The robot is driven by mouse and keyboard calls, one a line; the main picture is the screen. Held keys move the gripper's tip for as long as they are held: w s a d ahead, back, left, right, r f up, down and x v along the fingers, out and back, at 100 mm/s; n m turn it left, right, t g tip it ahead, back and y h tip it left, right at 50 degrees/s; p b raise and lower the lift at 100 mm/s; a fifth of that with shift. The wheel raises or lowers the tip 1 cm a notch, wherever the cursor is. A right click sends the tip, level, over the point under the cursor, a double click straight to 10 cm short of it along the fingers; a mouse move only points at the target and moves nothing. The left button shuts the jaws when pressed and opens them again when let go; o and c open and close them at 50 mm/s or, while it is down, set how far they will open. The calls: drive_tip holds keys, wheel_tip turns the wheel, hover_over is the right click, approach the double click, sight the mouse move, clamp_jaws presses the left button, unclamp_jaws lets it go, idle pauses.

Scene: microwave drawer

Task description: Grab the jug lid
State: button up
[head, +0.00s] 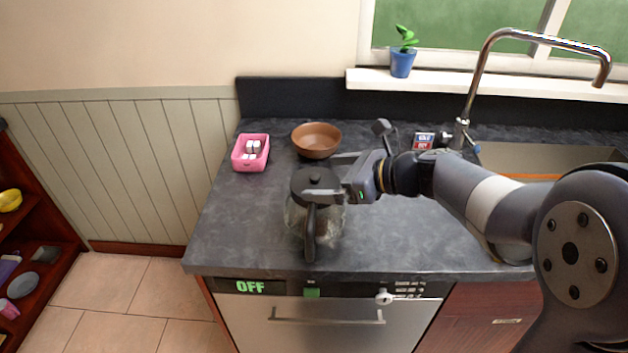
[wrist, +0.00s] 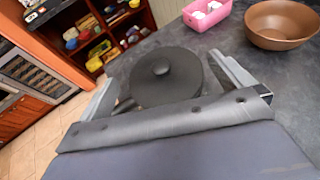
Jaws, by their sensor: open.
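The jug (head: 323,228) is clear glass with a black handle and stands on the dark counter near its front edge. Its black round lid (head: 316,181) is on top, with a small knob in the middle. The lid also shows in the wrist view (wrist: 166,76). My gripper (head: 338,176) is open at the level of the lid, coming in from the right. In the wrist view its two fingers (wrist: 170,82) stand on either side of the lid. Whether they touch the lid I cannot tell.
A brown bowl (head: 316,140) and a pink basket (head: 250,153) with white items stand behind the jug. A small box (head: 423,141), a tap (head: 466,110) and a sink (head: 545,158) are to the right. The left part of the counter (head: 232,220) is clear.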

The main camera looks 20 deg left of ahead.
drive_tip(key=shift+x, duration=1.1)
drive_tip(key=c, duration=0.7)
drive_tip(key=shift+o, duration=0.2)
